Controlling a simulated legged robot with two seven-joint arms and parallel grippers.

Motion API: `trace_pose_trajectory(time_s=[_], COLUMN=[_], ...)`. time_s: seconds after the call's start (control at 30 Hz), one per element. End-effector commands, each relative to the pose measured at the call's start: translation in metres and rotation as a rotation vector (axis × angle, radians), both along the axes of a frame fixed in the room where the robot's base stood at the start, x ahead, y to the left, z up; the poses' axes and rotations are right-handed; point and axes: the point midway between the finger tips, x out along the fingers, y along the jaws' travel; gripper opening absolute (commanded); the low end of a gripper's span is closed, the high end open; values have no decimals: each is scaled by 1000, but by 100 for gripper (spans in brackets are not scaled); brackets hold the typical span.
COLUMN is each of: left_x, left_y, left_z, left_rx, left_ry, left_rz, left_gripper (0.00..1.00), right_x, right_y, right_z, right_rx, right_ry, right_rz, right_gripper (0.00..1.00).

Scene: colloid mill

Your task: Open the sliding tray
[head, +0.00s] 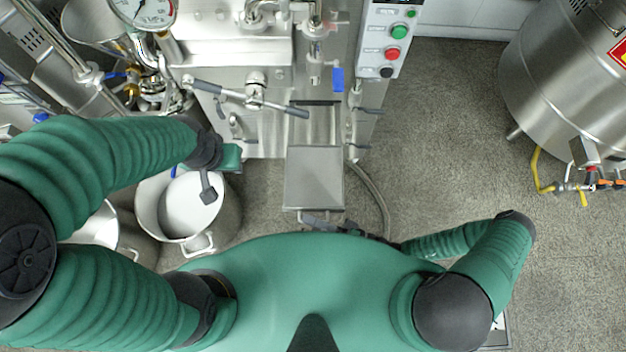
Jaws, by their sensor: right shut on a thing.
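The sliding tray (314,178) is a flat grey metal plate at the foot of the steel machine. It sticks out toward me, with a narrower metal section behind it running back under the machine. My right gripper (318,221) is shut at the tray's front edge, on what looks like its handle; my body partly hides the wrist. My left gripper (208,192) hangs above a steel pot, left of the tray and apart from it. Its finger opening is not clear from above.
Steel pots (183,212) stand on the floor at left. A grey hose (378,190) curves down just right of the tray. A control panel (388,40) is above right. A large steel tank (565,90) stands at far right, with clear floor between.

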Motion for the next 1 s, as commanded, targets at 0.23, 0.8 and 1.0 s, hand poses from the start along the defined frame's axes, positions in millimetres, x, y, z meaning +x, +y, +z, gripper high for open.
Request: trace_pose_trajectory(time_s=[0.23, 0.8, 1.0], left_x=[0, 0, 0], left_y=[0, 0, 0], left_z=[-1, 1, 6], left_rx=[0, 0, 0], left_ry=[0, 0, 0], left_rz=[0, 0, 0], left_gripper=[34, 34, 34], right_x=[1, -1, -17], right_y=[-1, -8, -50], right_z=[-3, -2, -5], right_rx=[-6, -5, -8], right_ry=[4, 1, 1], right_rz=[-2, -3, -7], right_gripper=[0, 31, 31])
